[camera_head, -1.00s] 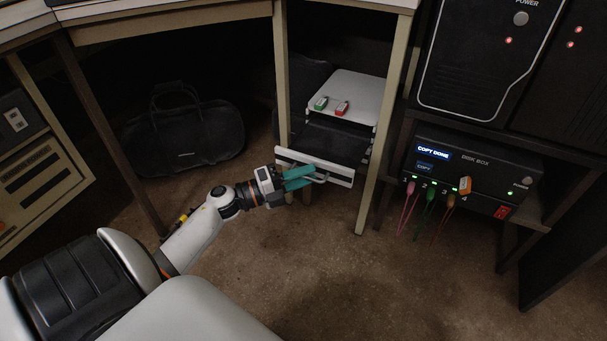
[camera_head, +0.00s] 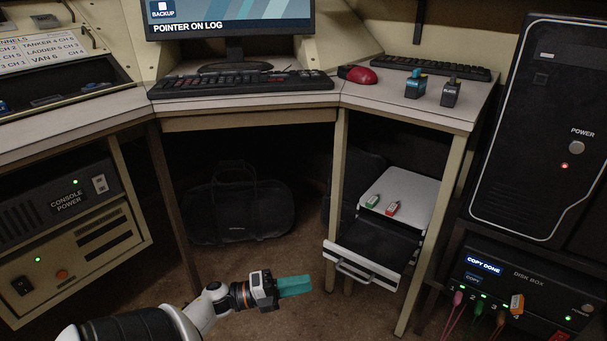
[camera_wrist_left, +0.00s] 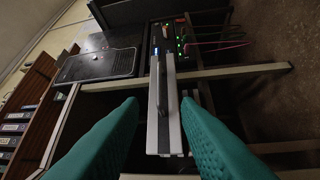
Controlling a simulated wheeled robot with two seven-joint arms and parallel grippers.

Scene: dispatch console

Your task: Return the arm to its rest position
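My left gripper (camera_head: 296,286) has teal fingers and is in the lower middle of the head view, left of the pulled-out drawer and apart from its handle (camera_head: 365,273). In the left wrist view my left gripper (camera_wrist_left: 160,108) has its fingers spread with nothing held. The drawer front (camera_wrist_left: 162,130) shows beyond and between them. My left arm (camera_head: 205,308) reaches in from the lower left. My right gripper is not in view.
A white shelf (camera_head: 412,190) above the drawer holds a green stick (camera_head: 372,201) and a red stick (camera_head: 393,208). A black bag (camera_head: 240,213) lies under the desk (camera_head: 250,113). The disk box (camera_head: 530,292) stands at right with cables. Floor around the gripper is clear.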

